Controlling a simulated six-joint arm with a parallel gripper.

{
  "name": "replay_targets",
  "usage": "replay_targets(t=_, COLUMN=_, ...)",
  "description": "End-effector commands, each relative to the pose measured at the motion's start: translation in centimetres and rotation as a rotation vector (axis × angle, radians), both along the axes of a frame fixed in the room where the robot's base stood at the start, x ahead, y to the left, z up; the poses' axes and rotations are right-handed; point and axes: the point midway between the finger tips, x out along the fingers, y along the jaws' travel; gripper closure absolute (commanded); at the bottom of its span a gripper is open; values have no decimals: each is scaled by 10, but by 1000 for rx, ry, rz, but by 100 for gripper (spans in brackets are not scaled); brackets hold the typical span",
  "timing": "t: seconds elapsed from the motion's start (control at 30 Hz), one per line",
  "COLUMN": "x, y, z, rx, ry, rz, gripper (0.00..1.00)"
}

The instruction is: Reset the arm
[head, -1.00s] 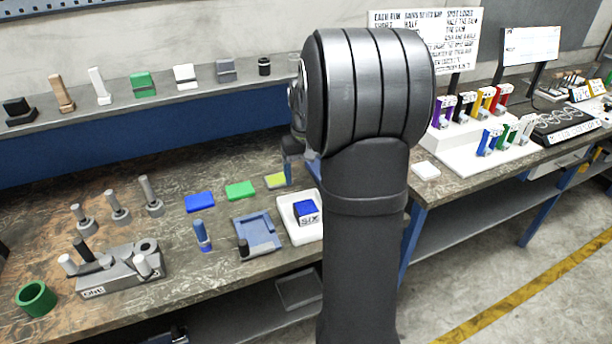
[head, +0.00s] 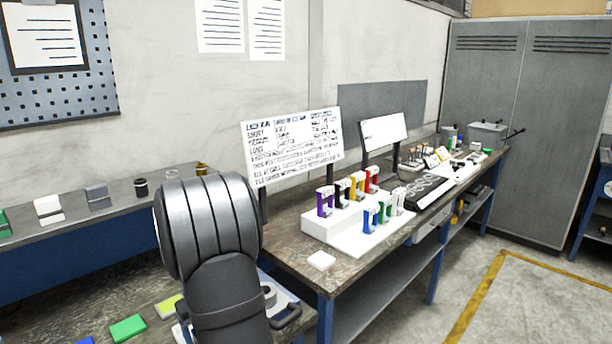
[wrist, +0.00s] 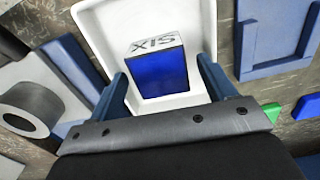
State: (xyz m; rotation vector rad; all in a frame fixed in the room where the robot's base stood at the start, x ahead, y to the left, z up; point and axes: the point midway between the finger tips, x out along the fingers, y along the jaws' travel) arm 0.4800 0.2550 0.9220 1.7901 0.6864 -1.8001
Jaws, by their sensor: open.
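My arm (head: 222,245) shows in the head view at the lower left of centre, and it blocks much of the near bench. In the wrist view my gripper (wrist: 165,92) is open. Its two blue fingers stand apart on the left and right of a blue block (wrist: 158,72) marked "SIX". The block sits in a white tray (wrist: 95,22). I cannot tell how high the fingers are above the tray, and the near side of the tray is hidden by the gripper.
A blue fixture (wrist: 268,35) lies right of the tray, and a grey ring-shaped part (wrist: 30,108) is at left. In the head view, a green block (head: 128,327) lies on the near bench. Colored holders (head: 350,190) stand on the right bench. A yellow line (head: 478,295) marks the floor.

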Motion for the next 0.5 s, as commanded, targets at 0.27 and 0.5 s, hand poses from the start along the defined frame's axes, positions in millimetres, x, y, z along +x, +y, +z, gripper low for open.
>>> replay_targets(t=0.27, x=1, y=0, z=26, rx=2, ry=-4, rz=0, gripper=24)
replay_targets(t=0.5, x=1, y=0, z=28, rx=2, ry=-4, rz=0, gripper=24)
